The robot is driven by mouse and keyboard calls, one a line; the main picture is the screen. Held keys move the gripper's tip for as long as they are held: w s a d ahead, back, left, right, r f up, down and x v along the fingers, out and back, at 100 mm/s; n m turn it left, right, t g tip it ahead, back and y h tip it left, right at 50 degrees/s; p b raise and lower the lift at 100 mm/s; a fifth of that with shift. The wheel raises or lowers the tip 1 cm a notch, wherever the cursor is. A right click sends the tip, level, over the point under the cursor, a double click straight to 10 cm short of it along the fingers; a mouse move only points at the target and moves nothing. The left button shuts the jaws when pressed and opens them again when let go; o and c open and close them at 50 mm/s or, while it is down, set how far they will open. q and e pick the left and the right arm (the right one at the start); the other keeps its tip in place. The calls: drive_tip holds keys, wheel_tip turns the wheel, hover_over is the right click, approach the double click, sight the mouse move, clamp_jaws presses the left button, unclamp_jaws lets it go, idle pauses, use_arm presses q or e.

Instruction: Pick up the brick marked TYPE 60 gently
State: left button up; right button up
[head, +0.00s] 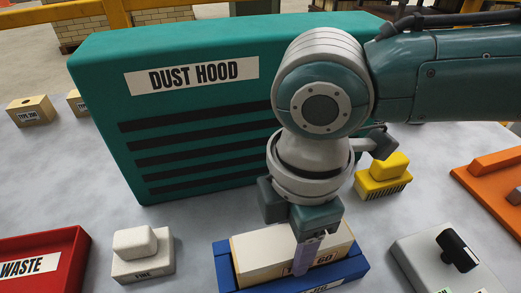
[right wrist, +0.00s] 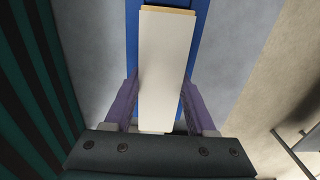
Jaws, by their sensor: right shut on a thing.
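The brick marked TYPE 60 (head: 262,262) is long and pale, with a cream top. In the head view it sits at the blue holder (head: 224,268) at the front middle; I cannot tell whether it rests in it or is slightly raised. A finger covers part of its label. My right gripper (head: 306,258) comes down from above, shut on the brick. In the right wrist view the brick (right wrist: 165,65) lies between the two purple fingers of the right gripper (right wrist: 160,92), over the blue holder (right wrist: 132,40). My left gripper is not in view.
The green dust hood (head: 200,110) stands close behind. A red waste tray (head: 75,243) and a white block (head: 140,262) are left. A yellow brush (head: 383,170), a grey device with a black handle (head: 420,262) and an orange tray (head: 490,185) are right. Tan bricks (head: 32,108) lie far left.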

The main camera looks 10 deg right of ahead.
drive_tip(key=c, duration=0.5)
drive_tip(key=shift+r, duration=0.15)
